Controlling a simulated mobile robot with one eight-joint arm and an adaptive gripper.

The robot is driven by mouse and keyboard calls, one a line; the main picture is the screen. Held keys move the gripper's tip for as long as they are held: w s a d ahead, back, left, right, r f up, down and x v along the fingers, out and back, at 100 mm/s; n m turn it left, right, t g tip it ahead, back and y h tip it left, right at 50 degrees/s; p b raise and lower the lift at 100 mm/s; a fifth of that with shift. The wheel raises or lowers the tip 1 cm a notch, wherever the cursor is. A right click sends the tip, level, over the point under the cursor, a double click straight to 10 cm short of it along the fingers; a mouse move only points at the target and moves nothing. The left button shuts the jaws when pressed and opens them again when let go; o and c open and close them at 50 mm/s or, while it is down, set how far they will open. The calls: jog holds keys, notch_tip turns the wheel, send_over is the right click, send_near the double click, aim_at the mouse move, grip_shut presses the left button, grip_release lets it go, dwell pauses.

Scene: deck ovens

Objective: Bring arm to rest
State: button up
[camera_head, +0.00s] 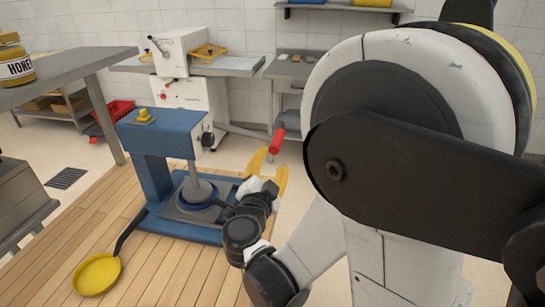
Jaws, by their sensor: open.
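My gripper (268,170) shows in the head view just right of the blue press (170,130).
A yellow pan (97,275) with a dark handle lies at the lower left on the wooden surface (175,275). A white machine (184,98) stands behind the press. A red crate (119,112) sits farther back.

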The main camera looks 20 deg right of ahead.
dwell(0.4)
jog(key=s+d+f+n+g+y, duration=0.2)
jog(key=s+f+n+g+y, duration=0.2)
jog(key=s+n+g, duration=0.4)
jog(key=s+a+n+y, duration=0.6)
jog(key=s+a+n, duration=0.2)
jog(key=s, duration=0.3)
jog(key=shift+a+f+y, duration=0.25)
jog(key=shift+f+y, duration=0.05)
jog(key=shift+t, duration=0.3)
